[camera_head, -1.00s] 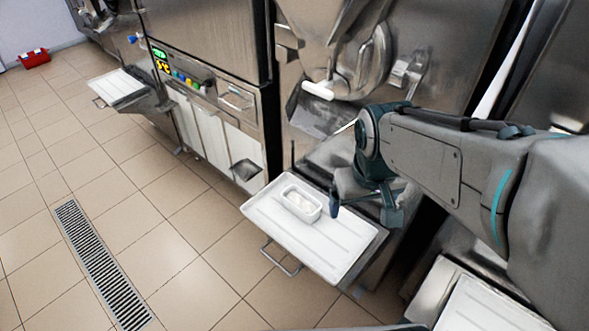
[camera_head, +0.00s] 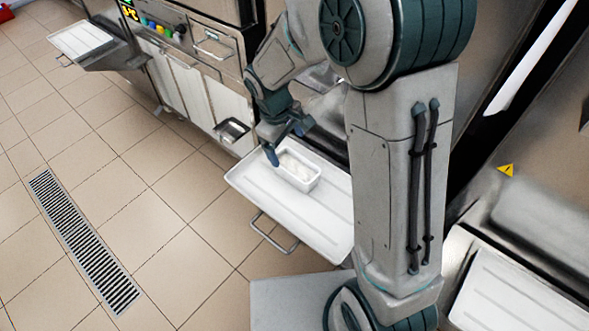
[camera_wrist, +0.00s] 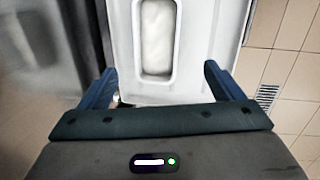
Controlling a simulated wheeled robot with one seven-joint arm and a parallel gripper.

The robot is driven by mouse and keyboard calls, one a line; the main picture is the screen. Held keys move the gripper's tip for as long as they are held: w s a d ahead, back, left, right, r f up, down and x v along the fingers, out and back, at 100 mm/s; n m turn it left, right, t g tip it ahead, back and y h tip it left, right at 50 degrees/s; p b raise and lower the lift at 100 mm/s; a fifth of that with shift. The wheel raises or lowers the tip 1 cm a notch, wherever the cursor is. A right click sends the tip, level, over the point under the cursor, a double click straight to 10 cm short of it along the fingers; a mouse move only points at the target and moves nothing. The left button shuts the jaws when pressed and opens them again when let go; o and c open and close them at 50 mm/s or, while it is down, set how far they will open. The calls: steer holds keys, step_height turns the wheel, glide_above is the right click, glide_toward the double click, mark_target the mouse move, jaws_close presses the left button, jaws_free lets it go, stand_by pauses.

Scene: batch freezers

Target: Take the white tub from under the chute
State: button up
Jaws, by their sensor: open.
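The white tub (camera_head: 297,171) is a small rectangular container with pale white contents. It stands on a white tray shelf (camera_head: 262,193) at the front of the machine. My gripper (camera_head: 286,143) is open and empty, at the tub's far end in the head view. In the wrist view the tub (camera_wrist: 157,42) lies ahead, between the lines of the two fingers, and the fingers (camera_wrist: 160,84) are apart with nothing between them. My arm hides the right part of the shelf and the chute in the head view.
A metal handle (camera_head: 272,236) sticks out below the shelf's front edge. Another white tray (camera_head: 510,290) is at the lower right. A second machine with a tray shelf (camera_head: 80,40) stands at upper left. The tiled floor with a drain grate (camera_head: 85,243) is open at left.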

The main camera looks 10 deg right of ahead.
glide_toward(298, 176)
steer(key=shift+d+f+b, duration=0.2)
steer(key=shift+f+b, duration=0.2)
steer(key=shift+f, duration=0.9)
steer(key=shift+d+f+b, duration=0.2)
steer(key=shift+f+b, duration=0.2)
steer(key=shift+f, duration=0.85)
steer(key=c, duration=1.2)
